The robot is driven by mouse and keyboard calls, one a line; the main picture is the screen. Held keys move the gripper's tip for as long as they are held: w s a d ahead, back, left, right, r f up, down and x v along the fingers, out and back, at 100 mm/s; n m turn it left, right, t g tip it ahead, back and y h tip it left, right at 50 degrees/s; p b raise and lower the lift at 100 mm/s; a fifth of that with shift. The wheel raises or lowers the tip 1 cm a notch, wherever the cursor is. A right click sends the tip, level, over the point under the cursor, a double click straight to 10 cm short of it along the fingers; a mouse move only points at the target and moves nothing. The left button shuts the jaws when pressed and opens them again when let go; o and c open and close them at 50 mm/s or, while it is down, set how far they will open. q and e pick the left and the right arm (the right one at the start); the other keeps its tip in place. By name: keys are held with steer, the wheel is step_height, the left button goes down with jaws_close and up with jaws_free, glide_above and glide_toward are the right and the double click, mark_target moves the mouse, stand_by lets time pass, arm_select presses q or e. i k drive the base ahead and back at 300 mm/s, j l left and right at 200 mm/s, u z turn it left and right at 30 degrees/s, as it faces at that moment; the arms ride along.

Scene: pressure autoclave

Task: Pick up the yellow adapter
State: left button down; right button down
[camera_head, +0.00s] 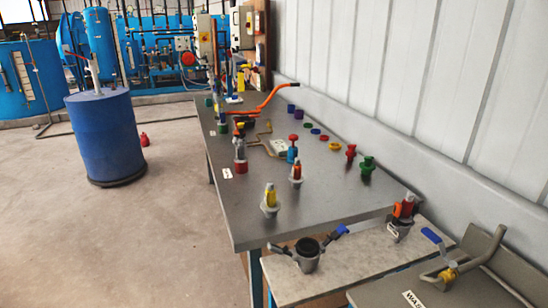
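A small yellow piece (270,194) stands upright in a grey cup-like holder (270,209) near the front left part of the grey table (330,206). It may be the yellow adapter, but it is too small to be sure. Another yellow part (449,274) sits on a bent metal pipe at the lower right. Neither of my grippers shows in the head view, and nothing is seen touching these yellow parts.
Similar holders with red and orange pieces (296,173) (404,208) stand nearby. Green (368,165) and red parts are by the wall. A blue drum (104,137) stands left; floor between is clear.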

mark_target(271, 207)
steer(key=j+z, duration=0.15)
steer(key=z, duration=0.2)
steer(key=i+j+z, duration=0.1)
steer(key=z, duration=0.2)
steer(key=j+z, duration=0.2)
steer(key=z, duration=0.15)
steer(key=j+z, duration=0.4)
steer(key=j, duration=1)
steer(key=k+j, duration=0.15)
steer(key=j, duration=0.25)
